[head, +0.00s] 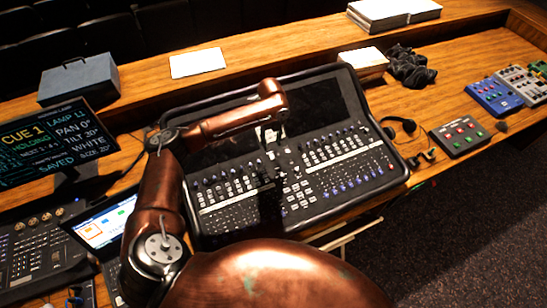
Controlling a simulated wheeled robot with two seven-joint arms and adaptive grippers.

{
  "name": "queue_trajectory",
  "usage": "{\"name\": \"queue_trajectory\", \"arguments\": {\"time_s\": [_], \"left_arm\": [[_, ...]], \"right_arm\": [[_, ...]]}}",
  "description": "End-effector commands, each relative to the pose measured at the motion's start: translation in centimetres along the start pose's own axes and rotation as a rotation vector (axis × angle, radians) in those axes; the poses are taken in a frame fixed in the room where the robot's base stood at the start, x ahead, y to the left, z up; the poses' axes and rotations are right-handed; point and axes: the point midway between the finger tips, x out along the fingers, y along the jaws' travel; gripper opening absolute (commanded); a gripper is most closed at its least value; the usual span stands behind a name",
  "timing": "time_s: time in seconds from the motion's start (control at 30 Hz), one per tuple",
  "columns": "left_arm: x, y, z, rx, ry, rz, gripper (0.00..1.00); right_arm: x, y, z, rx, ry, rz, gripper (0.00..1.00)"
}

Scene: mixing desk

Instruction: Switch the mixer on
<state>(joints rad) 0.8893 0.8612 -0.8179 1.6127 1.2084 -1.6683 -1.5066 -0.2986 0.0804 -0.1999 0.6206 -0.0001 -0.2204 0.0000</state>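The mixer (335,178) is a large black console in the middle of the desk, with rows of knobs, faders and small lit buttons. A dark screen panel (325,105) forms its back part. My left arm comes in from the left and bends over the mixer. My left gripper (270,195) hangs down in front of the middle of the control panel, dark against dark. Its fingers blend into the panel, so I cannot tell their opening or whether they touch it. It hides some of the middle controls. My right gripper is not in view.
A cue monitor (55,145), a lighting desk (40,250) and a laptop (105,228) stand at left. A headset (400,127), a small button box (459,135) and a blue box (494,96) lie at right. Paper stacks (393,12) and a grey case (78,80) sit on the back ledge.

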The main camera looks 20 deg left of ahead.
Motion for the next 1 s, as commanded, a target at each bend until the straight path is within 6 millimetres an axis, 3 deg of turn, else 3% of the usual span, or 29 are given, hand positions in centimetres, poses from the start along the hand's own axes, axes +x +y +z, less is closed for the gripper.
{"name": "queue_trajectory", "arguments": {"time_s": [0.53, 0.9, 1.0], "left_arm": [[6.9, 0.0, -0.1, 0.009, 0.0, 0.004, 0.33], [7.7, 0.0, 0.0, 0.009, -0.001, 0.004, 0.33], [7.7, 0.0, 0.0, 0.009, -0.001, 0.004, 0.28]], "right_arm": [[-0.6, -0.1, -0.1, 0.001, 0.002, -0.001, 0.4], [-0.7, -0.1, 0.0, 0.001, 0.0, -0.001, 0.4], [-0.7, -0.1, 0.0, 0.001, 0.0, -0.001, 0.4]]}}
